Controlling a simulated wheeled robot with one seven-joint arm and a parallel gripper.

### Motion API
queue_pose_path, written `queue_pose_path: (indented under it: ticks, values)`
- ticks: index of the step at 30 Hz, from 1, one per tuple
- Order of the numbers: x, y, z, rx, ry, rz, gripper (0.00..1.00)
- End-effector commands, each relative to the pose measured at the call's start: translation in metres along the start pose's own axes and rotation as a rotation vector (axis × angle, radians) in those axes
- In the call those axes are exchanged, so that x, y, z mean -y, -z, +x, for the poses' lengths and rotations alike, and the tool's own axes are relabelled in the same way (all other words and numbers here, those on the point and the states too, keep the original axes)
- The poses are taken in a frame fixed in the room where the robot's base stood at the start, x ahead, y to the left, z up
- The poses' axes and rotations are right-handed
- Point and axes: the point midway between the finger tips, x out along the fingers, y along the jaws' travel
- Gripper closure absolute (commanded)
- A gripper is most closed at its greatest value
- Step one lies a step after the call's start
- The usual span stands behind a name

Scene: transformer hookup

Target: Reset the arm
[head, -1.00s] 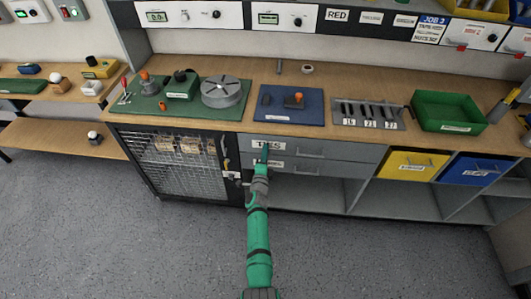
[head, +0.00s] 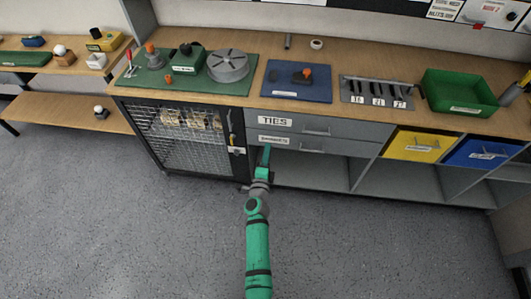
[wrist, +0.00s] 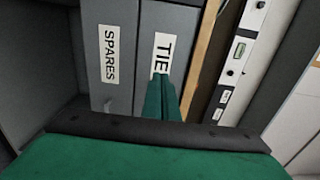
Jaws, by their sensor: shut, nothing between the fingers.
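My green arm (head: 257,245) reaches up from the bottom of the head view. My gripper (head: 265,156) is at its far end, in front of the lower drawer and the open shelf below it. In the wrist view my gripper (wrist: 162,98) has its green fingers together with nothing between them. Ahead of it are two grey drawer fronts, one labelled TIES (wrist: 163,50) and one labelled SPARES (wrist: 109,60). In the head view the TIES drawer (head: 350,130) is above the other drawer (head: 340,147). Both look closed. I cannot tell whether the fingertips touch a drawer.
A mesh-door cabinet (head: 180,150) stands left of the drawers. Yellow (head: 413,146) and blue (head: 482,154) bins sit to the right. The wooden worktop (head: 345,62) carries a green mat, a blue mat (head: 296,82), a tool rack (head: 376,92) and a green tray (head: 460,92). The grey floor is clear.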

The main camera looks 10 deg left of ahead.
Motion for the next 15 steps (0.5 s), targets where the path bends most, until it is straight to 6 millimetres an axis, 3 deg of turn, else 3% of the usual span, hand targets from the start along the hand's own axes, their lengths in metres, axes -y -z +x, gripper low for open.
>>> queue_pose_path:
  ticks: [10, 15]
  values:
    - [0.000, -0.009, -0.011, 0.012, 0.000, 0.000, 1.00]
    - [-0.003, -0.001, -0.019, 0.008, -0.002, -0.027, 1.00]
